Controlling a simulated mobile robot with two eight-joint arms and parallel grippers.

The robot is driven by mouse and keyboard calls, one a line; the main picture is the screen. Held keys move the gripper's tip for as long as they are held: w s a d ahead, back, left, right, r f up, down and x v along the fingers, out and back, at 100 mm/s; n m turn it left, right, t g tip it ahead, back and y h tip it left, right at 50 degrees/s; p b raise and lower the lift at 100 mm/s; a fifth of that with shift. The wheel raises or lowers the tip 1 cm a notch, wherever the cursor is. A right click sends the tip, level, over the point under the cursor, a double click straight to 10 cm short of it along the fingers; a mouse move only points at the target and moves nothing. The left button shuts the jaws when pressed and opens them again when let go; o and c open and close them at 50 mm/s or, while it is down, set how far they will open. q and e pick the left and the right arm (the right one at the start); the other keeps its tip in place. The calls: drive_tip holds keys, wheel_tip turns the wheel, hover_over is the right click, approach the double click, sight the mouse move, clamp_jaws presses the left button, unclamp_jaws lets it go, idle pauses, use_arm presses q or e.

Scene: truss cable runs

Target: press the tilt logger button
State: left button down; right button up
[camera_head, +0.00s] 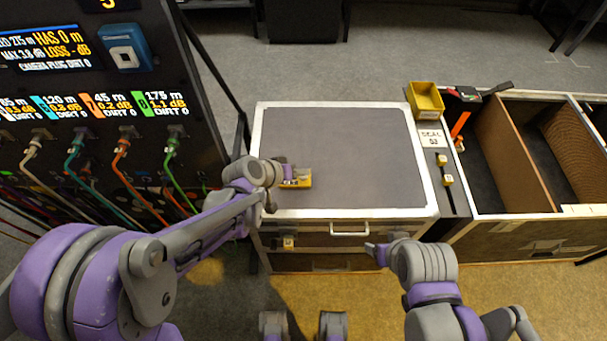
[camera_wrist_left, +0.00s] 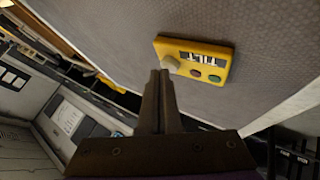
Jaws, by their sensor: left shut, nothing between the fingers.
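The tilt logger (camera_head: 303,178) is a small yellow box on the grey top of the case, left of its middle. In the left wrist view the tilt logger (camera_wrist_left: 185,45) shows a label reading TILT, a pale round button (camera_wrist_left: 171,64), a red button (camera_wrist_left: 196,74) and a green button (camera_wrist_left: 214,79). My left gripper (camera_head: 287,182) is shut and empty at the box's left side. In the wrist view its fingertips (camera_wrist_left: 160,73) appear just beside the pale button; contact cannot be told. My right gripper (camera_head: 374,253) is near the case's front edge, its fingers unclear.
The grey case top (camera_head: 340,140) is otherwise clear. A dark panel with a screen and coloured cables (camera_head: 120,160) stands to the left. On the right are a yellow bin (camera_head: 425,98), a label card (camera_head: 432,138) and an open divided crate (camera_head: 530,232).

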sight(301, 180)
use_arm(q)
drive_tip(key=shift+f, duration=0.25)
drive_tip(key=shift+r, duration=0.1)
idle(0.3)
drive_tip(key=shift+r+p, duration=0.45)
drive_tip(key=shift+r, duration=0.4)
drive_tip(key=shift+r, duration=0.1)
wheel_tip(301, 180, up, 5)
drive_tip(key=p, duration=0.3)
idle(0.7)
